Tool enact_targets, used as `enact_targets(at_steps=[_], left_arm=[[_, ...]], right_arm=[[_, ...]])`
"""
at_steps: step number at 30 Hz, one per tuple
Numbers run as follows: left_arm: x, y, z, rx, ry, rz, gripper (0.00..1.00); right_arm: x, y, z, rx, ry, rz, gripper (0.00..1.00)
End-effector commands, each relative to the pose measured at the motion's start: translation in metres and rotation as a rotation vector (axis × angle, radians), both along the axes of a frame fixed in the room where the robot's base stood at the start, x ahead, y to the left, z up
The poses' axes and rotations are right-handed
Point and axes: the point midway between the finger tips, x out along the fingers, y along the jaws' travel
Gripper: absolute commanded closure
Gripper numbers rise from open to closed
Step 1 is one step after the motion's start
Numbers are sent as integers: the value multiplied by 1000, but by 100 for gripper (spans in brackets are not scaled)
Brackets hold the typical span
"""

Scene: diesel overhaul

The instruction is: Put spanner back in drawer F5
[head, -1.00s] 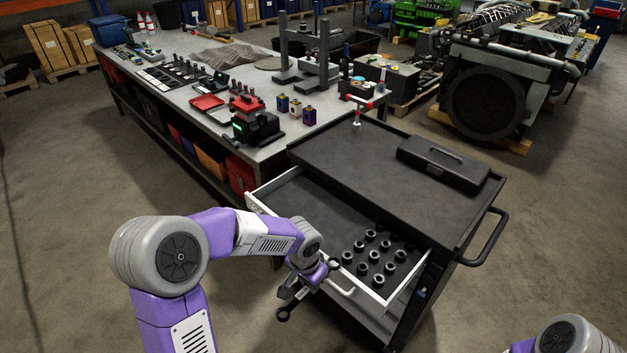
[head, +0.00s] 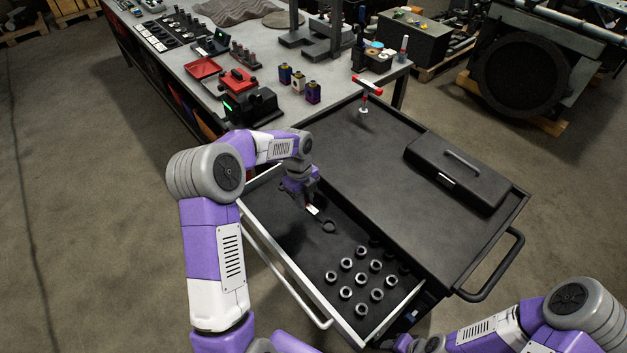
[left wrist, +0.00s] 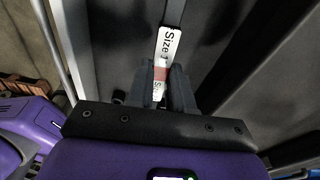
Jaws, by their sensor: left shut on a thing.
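My left gripper (head: 309,199) is shut on the spanner (head: 328,225), whose dark ring end points down and to the right in the head view. The spanner's white tag with "Size 1" and a red band shows between the fingers in the left wrist view (left wrist: 168,45); the rest of the number is hidden. Gripper and spanner are over the empty left part of an open drawer (head: 283,259). Whether the spanner touches the drawer floor is unclear. The drawer's F5 mark is not visible. My right arm is at the bottom right; its gripper end is dark and unclear.
Several sockets (head: 361,279) stand in rows in the drawer's near right part. The black cabinet top (head: 385,185) carries a toolbox (head: 457,172) and a red-topped T-handle tool (head: 364,100). A cluttered workbench (head: 335,85) stands behind.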

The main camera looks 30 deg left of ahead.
Motion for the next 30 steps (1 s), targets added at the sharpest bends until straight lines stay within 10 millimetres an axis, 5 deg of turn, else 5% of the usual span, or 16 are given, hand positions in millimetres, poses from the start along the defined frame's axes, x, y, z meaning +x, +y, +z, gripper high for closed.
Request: enact_targets(at_steps=[8, 22, 30], left_arm=[[2, 4, -7, 0, -2, -66, 100], [1, 4, -64, 0, -2, -64, 100], [2, 4, -76, 1, -2, -64, 100]], right_arm=[[-1, 0, -5, 0, 1, 0, 59], [-1, 0, -48, 0, 1, 0, 59], [0, 0, -53, 0, 1, 0, 59]])
